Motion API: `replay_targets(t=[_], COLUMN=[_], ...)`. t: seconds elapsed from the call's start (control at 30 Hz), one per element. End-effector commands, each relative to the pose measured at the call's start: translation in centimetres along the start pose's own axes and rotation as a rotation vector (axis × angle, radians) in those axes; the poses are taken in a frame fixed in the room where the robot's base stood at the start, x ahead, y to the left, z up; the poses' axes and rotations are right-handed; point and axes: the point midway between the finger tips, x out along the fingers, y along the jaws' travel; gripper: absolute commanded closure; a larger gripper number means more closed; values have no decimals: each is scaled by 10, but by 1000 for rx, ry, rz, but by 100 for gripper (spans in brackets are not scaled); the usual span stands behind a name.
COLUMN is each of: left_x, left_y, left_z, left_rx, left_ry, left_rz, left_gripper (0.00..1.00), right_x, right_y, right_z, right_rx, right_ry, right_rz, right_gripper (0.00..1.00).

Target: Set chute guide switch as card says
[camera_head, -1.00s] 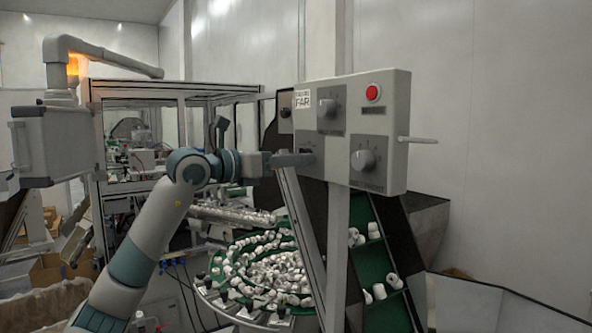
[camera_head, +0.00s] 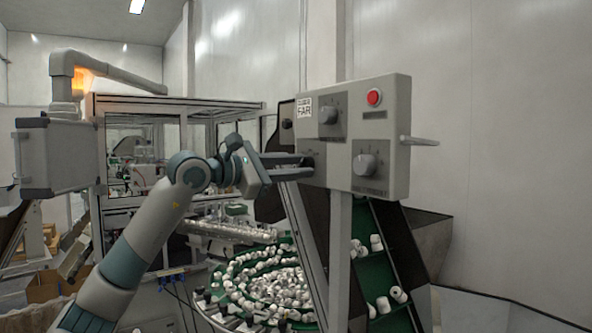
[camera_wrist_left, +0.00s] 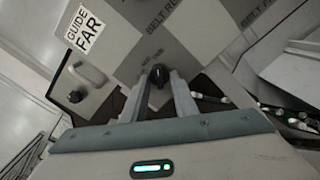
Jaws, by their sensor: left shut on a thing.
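The card (camera_head: 304,107) on the grey control box (camera_head: 394,140) reads FAR in the head view. In the left wrist view the card (camera_wrist_left: 90,28) reads GUIDE FAR. My left gripper (camera_head: 306,160) is at the lower left of the box face. In the left wrist view its fingers (camera_wrist_left: 158,84) are shut on the black knob of the guide switch (camera_wrist_left: 157,72). The knob's tip shows between the fingers, but its pointer setting cannot be read. My right gripper is not in view.
Two other dials, an upper one (camera_head: 328,112) and a lower one (camera_head: 366,165), and a red button (camera_head: 374,97) share the box face. A rod (camera_head: 420,141) sticks out from its right side. Below stand a bowl of white caps (camera_head: 262,280) and a green cap conveyor (camera_head: 378,262).

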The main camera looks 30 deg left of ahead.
Motion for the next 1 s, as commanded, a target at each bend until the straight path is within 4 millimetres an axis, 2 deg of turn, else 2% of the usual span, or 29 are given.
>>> replay_targets(t=[0.5,0.53,0.6,1.0], left_x=[0,0,0,-3], left_y=[0,0,0,0], left_z=[-1,-1,0,-1], left_rx=[27,27,27,26], left_ry=[1,1,1,0], left_rz=[-1,-1,-1,0], left_gripper=[96,66,56,56], right_x=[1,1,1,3], right_y=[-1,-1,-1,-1], right_z=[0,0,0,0], right_rx=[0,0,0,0], right_ry=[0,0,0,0], right_rz=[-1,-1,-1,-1], right_gripper=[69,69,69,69])
